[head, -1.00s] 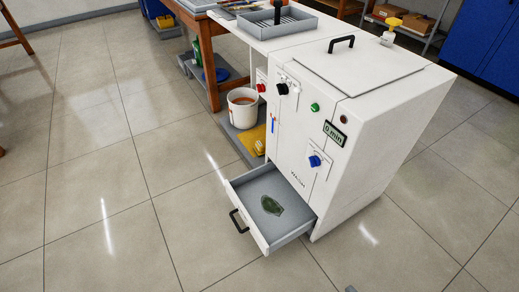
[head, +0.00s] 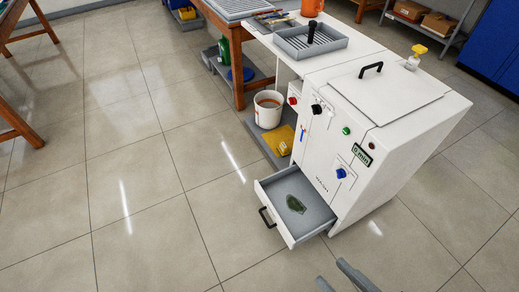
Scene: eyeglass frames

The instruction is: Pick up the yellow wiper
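A flat yellow item (head: 279,139), which looks like the yellow wiper, lies on a low grey platform beside the white machine. It is partly hidden by the machine's front edge. My gripper (head: 340,279) shows at the bottom edge of the head view as two grey fingers with a gap between them. It is open and looks empty, in front of the open drawer and well apart from the yellow item.
A white bucket (head: 268,108) stands behind the yellow item. The tiled floor (head: 150,190) at left is clear.

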